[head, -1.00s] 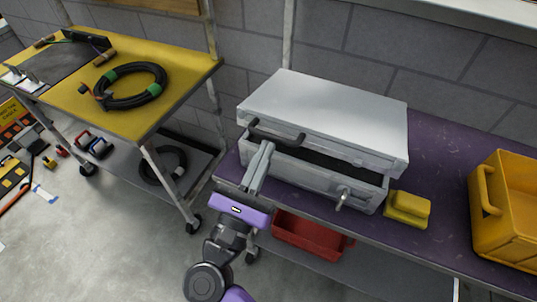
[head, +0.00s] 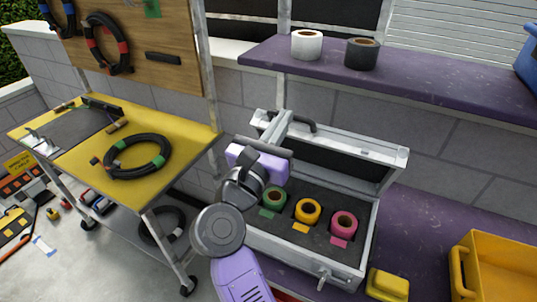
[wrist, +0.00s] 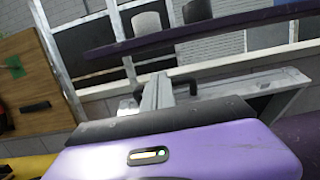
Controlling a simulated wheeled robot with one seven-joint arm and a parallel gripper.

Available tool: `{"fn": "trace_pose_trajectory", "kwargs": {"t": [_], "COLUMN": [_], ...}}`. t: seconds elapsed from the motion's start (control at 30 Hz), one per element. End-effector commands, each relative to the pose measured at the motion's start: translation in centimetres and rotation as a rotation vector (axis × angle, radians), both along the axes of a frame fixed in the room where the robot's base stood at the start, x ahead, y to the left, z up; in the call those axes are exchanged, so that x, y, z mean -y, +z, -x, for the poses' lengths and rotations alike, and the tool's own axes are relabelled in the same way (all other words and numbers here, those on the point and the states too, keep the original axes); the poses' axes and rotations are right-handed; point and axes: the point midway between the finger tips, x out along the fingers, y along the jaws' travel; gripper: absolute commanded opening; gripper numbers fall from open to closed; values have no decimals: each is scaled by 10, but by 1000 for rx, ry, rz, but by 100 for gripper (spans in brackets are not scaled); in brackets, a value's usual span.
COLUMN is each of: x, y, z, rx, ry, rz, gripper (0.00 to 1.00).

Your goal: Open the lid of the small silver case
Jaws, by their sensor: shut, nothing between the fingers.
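The silver case (head: 352,269) sits on the purple bench with its lid (head: 385,150) raised steeply, showing a dark inner lining. Green (head: 273,187), yellow (head: 307,200) and pink (head: 343,214) tape rolls lie in its dark foam. A dark handle (head: 303,123) shows at the lid's top edge, and a latch (head: 323,278) at the base's front. My gripper (head: 284,117) is shut and empty at the upper left of the lid, beside the handle; I cannot tell whether it touches. The wrist view shows its fingers (wrist: 157,92) in front of the lid edge (wrist: 265,80).
A purple shelf (head: 450,85) with white (head: 307,44) and dark (head: 361,53) rolls hangs above. A yellow crate (head: 495,265) and a small yellow block (head: 387,285) stand right of the case. A yellow cart (head: 75,170) with a coiled cable stands left.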

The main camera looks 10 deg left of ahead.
Motion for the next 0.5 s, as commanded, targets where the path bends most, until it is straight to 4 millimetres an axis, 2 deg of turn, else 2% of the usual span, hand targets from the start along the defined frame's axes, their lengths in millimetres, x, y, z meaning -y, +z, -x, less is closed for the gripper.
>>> {"fn": "trace_pose_trajectory", "kwargs": {"t": [0.1,0.3,0.4,0.5], "x": [12,29,32,31], "y": [16,28,30,30], "z": [-31,-78,-88,-88], "rx": [2,0,0,0], "ry": [-4,-2,0,1], "rz": [-2,-1,0,1], "gripper": [0,0,0,0]}}
